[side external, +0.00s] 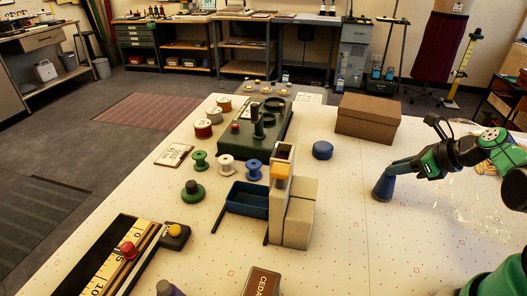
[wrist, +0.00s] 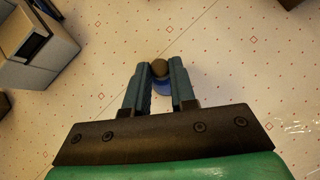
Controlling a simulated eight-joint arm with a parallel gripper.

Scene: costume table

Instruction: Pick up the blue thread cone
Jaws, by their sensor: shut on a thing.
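The blue thread cone (side external: 382,189) is at the right side of the white table, below my gripper (side external: 391,172). My gripper is shut on the cone's upper part. In the wrist view, the cone's dark rounded top and blue body (wrist: 161,87) show between the two fingers of my gripper (wrist: 159,76). The fingers hide the cone's sides. I cannot tell whether its base touches the table.
A brown box (side external: 367,118) and a round blue item (side external: 323,150) stand behind and left of the cone. Beige blocks (side external: 299,215) and a blue tray (side external: 247,200) stand further left. The table (side external: 345,240) around the cone is mostly clear.

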